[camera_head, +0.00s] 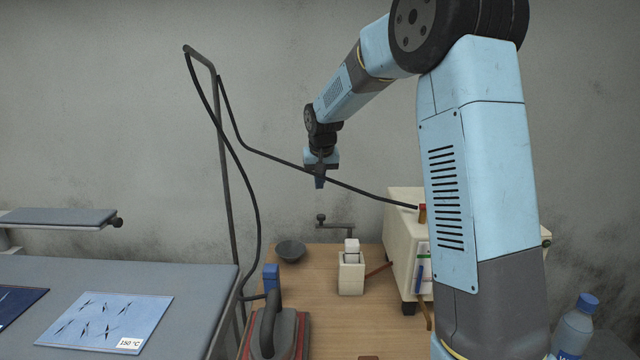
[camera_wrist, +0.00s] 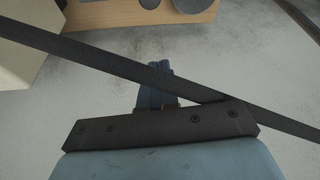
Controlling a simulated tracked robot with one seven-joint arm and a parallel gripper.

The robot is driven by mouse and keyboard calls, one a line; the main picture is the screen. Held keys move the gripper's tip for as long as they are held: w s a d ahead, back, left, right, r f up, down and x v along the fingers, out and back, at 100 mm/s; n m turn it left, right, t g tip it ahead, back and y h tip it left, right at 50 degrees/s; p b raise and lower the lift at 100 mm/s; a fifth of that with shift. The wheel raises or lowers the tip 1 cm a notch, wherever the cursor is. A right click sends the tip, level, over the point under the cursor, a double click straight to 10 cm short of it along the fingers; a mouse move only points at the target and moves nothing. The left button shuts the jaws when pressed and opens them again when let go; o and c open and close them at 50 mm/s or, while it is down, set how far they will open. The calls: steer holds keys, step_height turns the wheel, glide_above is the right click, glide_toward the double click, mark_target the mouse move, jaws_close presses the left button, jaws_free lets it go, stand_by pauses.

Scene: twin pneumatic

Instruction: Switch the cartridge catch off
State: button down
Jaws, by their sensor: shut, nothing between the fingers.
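My gripper (camera_head: 320,183) is shut and empty, pointing down in the air above the wooden table. Its blue fingers (camera_wrist: 155,72) are together in the wrist view. I cannot make out a cartridge catch in either view. A cream cabinet (camera_head: 402,232) stands at the table's right, partly hidden behind my arm. A small orange-red part (camera_head: 422,213) shows on its top beside my arm; I cannot tell what it is. The cabinet also seems to show at the left of the wrist view (camera_wrist: 25,55).
A black cable (camera_head: 285,164) runs from a metal stand (camera_head: 226,170) past my gripper to the cabinet; it crosses the wrist view (camera_wrist: 200,92). An iron (camera_head: 275,330), dark bowl (camera_head: 290,251) and white container (camera_head: 351,277) stand on the table (camera_head: 325,320). An ironing board (camera_head: 190,285) is left.

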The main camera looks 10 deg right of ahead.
step_height(320, 180, down, 8)
steer(key=s, duration=0.1)
steer(key=shift+s+r, duration=0.2)
steer(key=shift+r, duration=0.05)
stand_by(0.4)
